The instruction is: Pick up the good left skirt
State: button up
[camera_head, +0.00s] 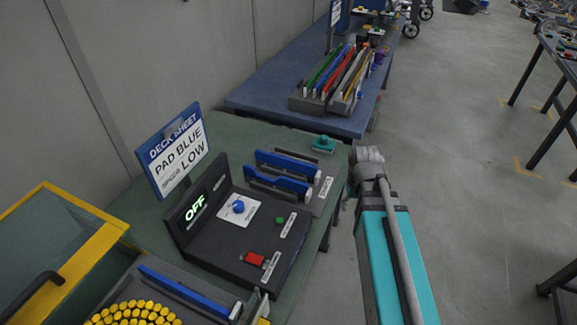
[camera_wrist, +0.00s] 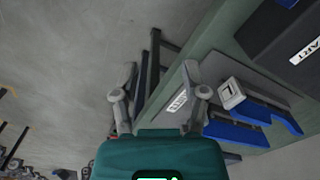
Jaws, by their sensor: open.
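Two blue skirts lie side by side in a grey rack at the table's right edge. The nearer skirt (camera_head: 278,184) and the farther skirt (camera_head: 282,162) each have a pale end block. In the wrist view, the skirt nearer the black box (camera_wrist: 268,112) has an end block marked L (camera_wrist: 231,92). The other skirt (camera_wrist: 236,134) is partly hidden behind my finger. I cannot tell from their looks which is good. My gripper (camera_wrist: 160,72) is open and empty, its fingers over the table edge, left of the skirts.
A black control box (camera_head: 262,252) with an OFF display stands beside the rack, near a sign (camera_head: 178,150) reading PAD BLUE LOW. A small teal object (camera_head: 323,144) lies behind the rack. Another blue strip (camera_head: 180,288) lies at front left.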

jog(key=w+a+r+n+p, duration=0.5)
jog(key=w+a, duration=0.4)
jog(key=w, duration=0.4)
notch_tip(320, 180, up, 4)
jog(key=f+n+p, duration=0.1)
jog(key=n+p, duration=0.2)
jog(key=n, duration=0.5)
send_over(288, 159)
jog(key=shift+w+a+r, duration=0.1)
jog(key=shift+a+r, duration=0.1)
jog(key=shift+r, duration=0.05)
jog(key=shift+f+m, duration=0.15)
jog(key=shift+m, duration=0.15)
notch_tip(288, 159, down, 8)
jog(key=b, duration=0.9)
jog(key=shift+f, duration=0.2)
jog(key=shift+d+f+b, duration=0.2)
jog(key=shift+f+b, duration=2.35)
jog(key=shift+f, duration=0.05)
jog(key=shift+c, duration=0.2)
grip_shut()
